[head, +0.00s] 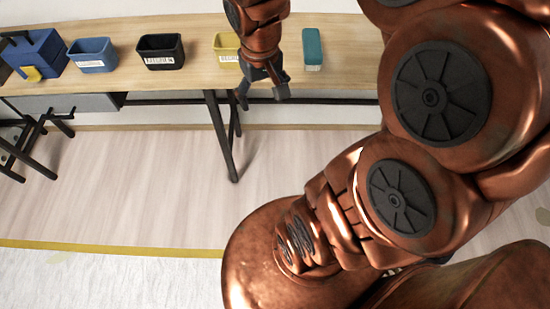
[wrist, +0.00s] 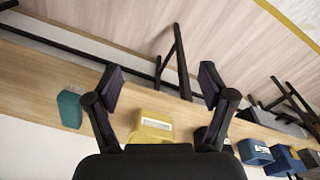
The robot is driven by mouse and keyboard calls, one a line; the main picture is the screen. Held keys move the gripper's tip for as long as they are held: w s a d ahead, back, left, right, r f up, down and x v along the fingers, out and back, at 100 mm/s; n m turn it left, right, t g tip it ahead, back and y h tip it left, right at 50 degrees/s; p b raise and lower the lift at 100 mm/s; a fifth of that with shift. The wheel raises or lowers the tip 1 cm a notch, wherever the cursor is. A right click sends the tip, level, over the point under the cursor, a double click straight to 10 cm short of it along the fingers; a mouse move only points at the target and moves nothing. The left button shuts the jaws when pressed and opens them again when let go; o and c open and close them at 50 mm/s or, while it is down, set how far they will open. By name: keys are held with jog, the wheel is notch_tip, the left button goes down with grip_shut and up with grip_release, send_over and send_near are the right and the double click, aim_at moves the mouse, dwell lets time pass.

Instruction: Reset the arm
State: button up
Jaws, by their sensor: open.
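My gripper (head: 262,87) hangs at the front edge of the wooden table (head: 345,65) in the head view, fingers pointing down. In the wrist view my gripper (wrist: 158,90) shows two dark fingers spread wide, with nothing between them. My copper-coloured arm fills the right of the head view and hides what is behind it. A yellow bin (head: 226,47) stands on the table just behind my gripper, partly covered by it. The yellow bin also shows in the wrist view (wrist: 152,124), below the fingertips.
A black bin (head: 160,50), a blue bin (head: 92,55) and a dark blue box-shaped machine (head: 36,55) stand on the table to the left. Black table legs (head: 222,135) rise from open floor (head: 130,190).

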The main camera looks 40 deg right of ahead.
jog(key=s+a+n+g, duration=0.1)
jog(key=s+a, duration=0.3)
jog(key=s, duration=0.3)
jog(key=s+a+n+g, duration=0.1)
jog(key=s+a, duration=0.3)
jog(key=s, duration=0.3)
notch_tip(320, 180, up, 6)
jog(key=p, duration=0.6)
jog(key=shift+s+r+y+p, duration=0.25)
jog(key=shift+s+y+p, duration=0.1)
jog(key=shift+s, duration=0.1)
jog(key=shift+c, duration=0.3)
